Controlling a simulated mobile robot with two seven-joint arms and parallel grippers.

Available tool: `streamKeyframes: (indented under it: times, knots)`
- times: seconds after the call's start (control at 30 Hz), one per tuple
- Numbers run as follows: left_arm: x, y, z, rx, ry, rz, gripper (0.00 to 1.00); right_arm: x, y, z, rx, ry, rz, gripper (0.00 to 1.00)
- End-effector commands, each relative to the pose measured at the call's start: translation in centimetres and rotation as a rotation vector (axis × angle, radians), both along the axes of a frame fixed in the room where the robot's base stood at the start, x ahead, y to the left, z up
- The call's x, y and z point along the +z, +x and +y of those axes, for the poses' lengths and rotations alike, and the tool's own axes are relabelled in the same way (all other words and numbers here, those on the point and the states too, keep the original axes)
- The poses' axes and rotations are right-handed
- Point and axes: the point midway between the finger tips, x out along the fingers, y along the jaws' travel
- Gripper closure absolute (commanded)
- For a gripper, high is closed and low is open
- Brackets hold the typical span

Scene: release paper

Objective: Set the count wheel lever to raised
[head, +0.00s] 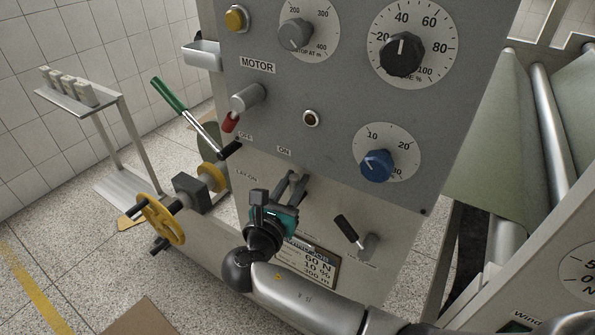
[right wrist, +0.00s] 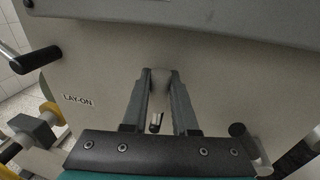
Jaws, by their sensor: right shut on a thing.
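My right gripper (head: 293,187) is at the lower panel of the machine, pointing at it. In the right wrist view the two grey fingers (right wrist: 160,80) close around a grey lever hub, with a small metal end (right wrist: 156,122) showing between them. This is the middle lever (head: 297,178), apparently the count wheel lever; its label is hidden. My gripper covers much of it, so I cannot tell its exact angle. My left gripper is not in view.
The black-handled lay-on lever (head: 230,149) is to the left, and another black-handled lever (head: 347,229) to the right. A yellow handwheel (head: 163,220) stands out at lower left. Knobs and a red-tipped motor switch (head: 247,98) are above.

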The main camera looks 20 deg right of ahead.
Motion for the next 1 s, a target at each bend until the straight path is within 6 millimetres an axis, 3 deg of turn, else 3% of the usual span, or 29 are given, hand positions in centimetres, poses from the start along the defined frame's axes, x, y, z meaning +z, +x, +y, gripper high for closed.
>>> streamKeyframes:
  times: [0.03, 0.1, 0.4, 0.7, 1.0]
  knots:
    - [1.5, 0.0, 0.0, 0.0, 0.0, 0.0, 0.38, 0.5, 0.1, 0.2, 0.0, -0.018, 0.029, 1.0]
    - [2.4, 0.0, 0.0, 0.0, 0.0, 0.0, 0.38, 0.5, 0.3, 0.4, 0.0, -0.043, 0.059, 1.0]
    - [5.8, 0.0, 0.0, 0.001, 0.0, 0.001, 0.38, 0.2, 1.3, 1.1, 0.001, -0.148, 0.195, 1.0]
    - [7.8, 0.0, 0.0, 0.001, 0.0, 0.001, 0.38, -0.3, 2.1, 1.7, 0.002, -0.238, 0.307, 1.0]
    - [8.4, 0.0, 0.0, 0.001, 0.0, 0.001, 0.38, -0.6, 2.4, 2.0, 0.002, -0.279, 0.358, 1.0]
